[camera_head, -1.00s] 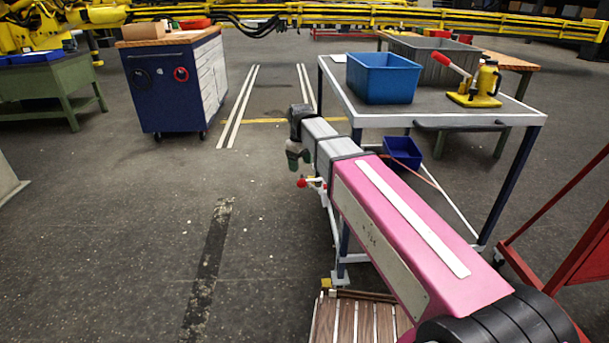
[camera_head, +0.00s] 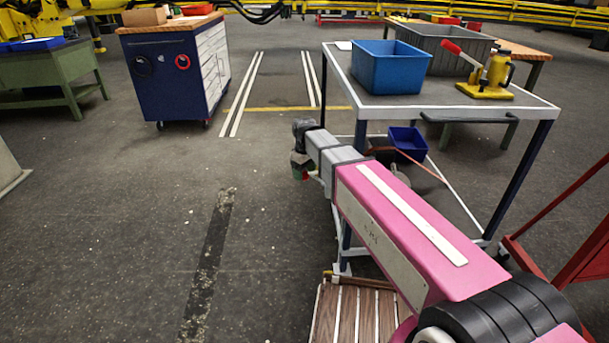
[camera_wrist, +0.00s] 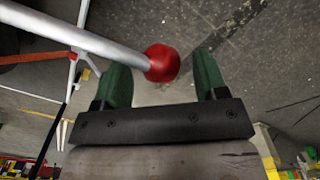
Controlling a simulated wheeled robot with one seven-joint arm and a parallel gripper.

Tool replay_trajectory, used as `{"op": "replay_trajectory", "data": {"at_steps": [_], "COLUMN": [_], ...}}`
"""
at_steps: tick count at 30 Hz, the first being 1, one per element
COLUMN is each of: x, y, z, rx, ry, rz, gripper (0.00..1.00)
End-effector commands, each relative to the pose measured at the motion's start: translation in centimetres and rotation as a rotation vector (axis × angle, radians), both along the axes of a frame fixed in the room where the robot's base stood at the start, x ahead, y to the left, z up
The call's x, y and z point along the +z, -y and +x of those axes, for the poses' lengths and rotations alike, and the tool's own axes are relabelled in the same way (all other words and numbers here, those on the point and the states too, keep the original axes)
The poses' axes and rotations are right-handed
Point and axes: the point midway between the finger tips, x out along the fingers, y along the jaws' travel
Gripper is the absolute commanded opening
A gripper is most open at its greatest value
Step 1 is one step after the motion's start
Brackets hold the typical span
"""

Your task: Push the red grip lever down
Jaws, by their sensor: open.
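In the wrist view, a lever with a pale metal rod and a red ball grip (camera_wrist: 161,63) comes in from the upper left. The fingers are apart, with a gap between the ball and the right finger. Whether the ball touches the left finger I cannot tell.
A table (camera_head: 352,103) at the right holds a blue bin (camera_head: 390,68), a grey crate (camera_head: 455,50) and a yellow jack (camera_head: 487,80) with a red-tipped handle. A small blue bin (camera_head: 408,143) is below it. A blue cabinet (camera_head: 165,80) stands at the back left.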

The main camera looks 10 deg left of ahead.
Motion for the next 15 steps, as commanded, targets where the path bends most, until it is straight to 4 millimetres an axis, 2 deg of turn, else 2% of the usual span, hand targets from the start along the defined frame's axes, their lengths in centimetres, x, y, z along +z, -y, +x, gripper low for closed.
{"op": "replay_trajectory", "data": {"at_steps": [6, 14, 15], "x": [-1.31, -1.40, -1.39], "y": [0.00, 0.00, 0.00], "z": [0.00, 0.00, 0.00], "rx": [0.000, 0.000, 0.000], "ry": [0.000, 0.000, 0.000], "rz": [0.000, 0.000, 0.000], "gripper": [0.66, 0.66, 0.63]}}
